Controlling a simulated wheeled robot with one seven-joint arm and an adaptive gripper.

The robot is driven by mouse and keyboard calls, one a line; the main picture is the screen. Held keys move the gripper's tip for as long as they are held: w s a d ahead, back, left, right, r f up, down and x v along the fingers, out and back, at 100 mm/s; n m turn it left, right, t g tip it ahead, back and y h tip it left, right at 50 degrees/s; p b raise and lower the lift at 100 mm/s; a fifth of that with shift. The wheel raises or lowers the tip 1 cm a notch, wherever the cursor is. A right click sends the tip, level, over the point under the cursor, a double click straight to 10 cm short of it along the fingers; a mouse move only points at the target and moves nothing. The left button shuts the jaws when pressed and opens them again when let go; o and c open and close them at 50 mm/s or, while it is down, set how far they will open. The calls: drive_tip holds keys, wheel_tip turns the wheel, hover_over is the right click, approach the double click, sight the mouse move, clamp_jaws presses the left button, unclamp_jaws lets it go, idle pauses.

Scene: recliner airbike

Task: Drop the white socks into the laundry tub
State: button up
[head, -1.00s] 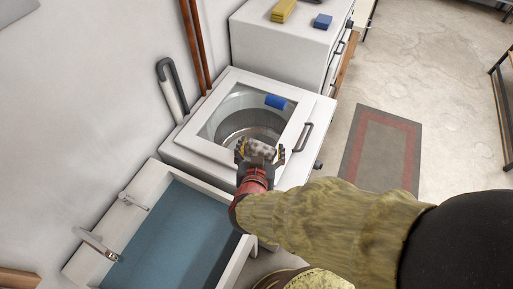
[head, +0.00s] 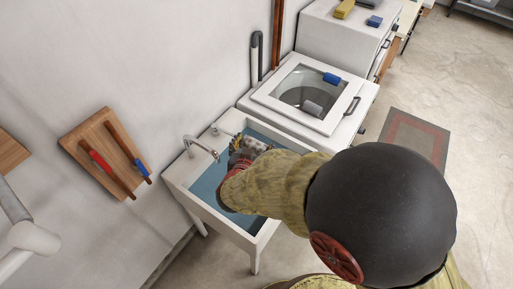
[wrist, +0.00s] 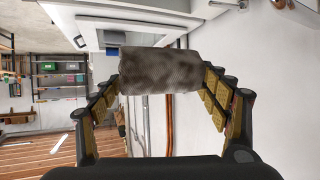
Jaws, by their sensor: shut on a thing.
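In the wrist view, the socks (wrist: 160,70) lie crosswise between the two fingers. The laundry tub (head: 212,220) is a white basin with a blue inside. My gripper and the socks show over the far right part of the tub; their height above its bottom is hard to tell. My arm hides the tub's right part.
A tap (head: 203,147) rises at the tub's left rim. A wooden board (head: 95,140) hangs on the wall.

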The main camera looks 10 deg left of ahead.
drive_tip(key=shift+s+a, duration=0.15)
drive_tip(key=shift+a, duration=0.05)
drive_tip(key=shift+d+f+b, duration=0.1)
drive_tip(key=shift+f+b, duration=0.35)
drive_tip(key=shift+b, duration=0.05)
wheel_tip(320, 180, down, 5)
drive_tip(key=b, duration=0.5)
drive_tip(key=shift+b, duration=0.3)
drive_tip(key=o, duration=1.1)
drive_tip(key=shift+o, duration=0.2)
